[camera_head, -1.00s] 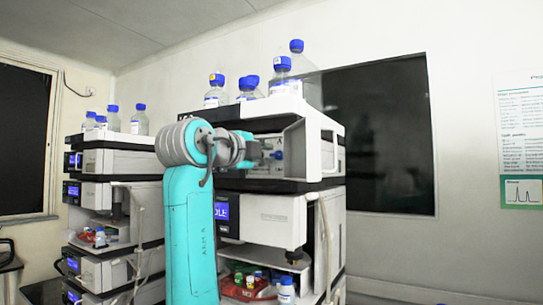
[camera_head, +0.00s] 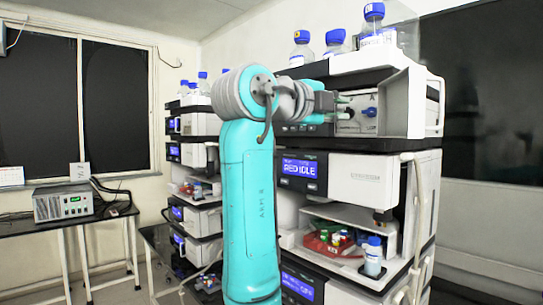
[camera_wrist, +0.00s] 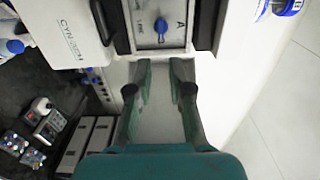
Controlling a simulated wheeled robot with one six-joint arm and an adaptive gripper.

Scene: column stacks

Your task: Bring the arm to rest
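My gripper (camera_wrist: 162,78) is open in the wrist view, with nothing between its two fingers. Its fingertips point at the front of a column compartment (camera_wrist: 146,14) that has a blue knob (camera_wrist: 161,26) and a letter A. In the head view my gripper (camera_head: 338,107) is partly hidden by my turquoise arm, close in front of the same compartment (camera_head: 362,126) in the right instrument stack. My arm is raised and bent toward that stack. Whether the fingertips touch the compartment front I cannot tell.
The right stack (camera_head: 372,170) carries blue-capped bottles (camera_head: 374,22) on top and a red tray of vials (camera_head: 328,240) lower down. A second stack (camera_head: 196,150) stands behind my arm. A table (camera_head: 60,222) with a grey box (camera_head: 62,203) is at left.

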